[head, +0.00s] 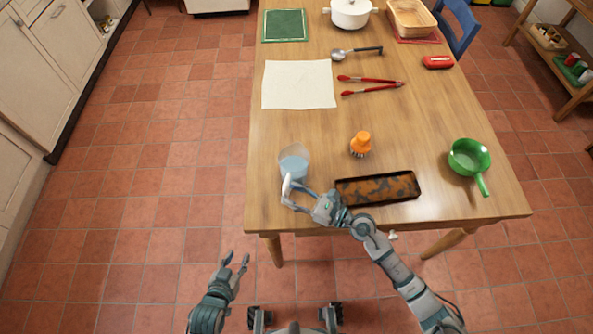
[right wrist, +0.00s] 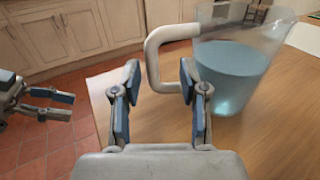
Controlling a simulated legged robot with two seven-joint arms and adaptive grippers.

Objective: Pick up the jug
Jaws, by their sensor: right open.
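The jug (head: 294,163) is clear with blue liquid inside and a pale handle. It stands upright near the front left edge of the wooden table (head: 420,120). In the right wrist view the jug (right wrist: 232,70) is at the upper right, its handle (right wrist: 152,60) reaching left. My right gripper (head: 302,194) is at the jug's near side. Its two fingers (right wrist: 158,85) are apart, with the lower part of the handle between or just beyond them; contact cannot be told. My left gripper (head: 236,263) is open and empty, off the table at the lower left; it also shows in the right wrist view (right wrist: 60,106).
A dark baking tin (head: 378,198) lies right of my right gripper. An orange brush (head: 360,144) stands behind it, and a green pan (head: 469,157) is at the right. A white cloth (head: 299,85), red tongs (head: 370,80) and a ladle (head: 357,52) lie farther back.

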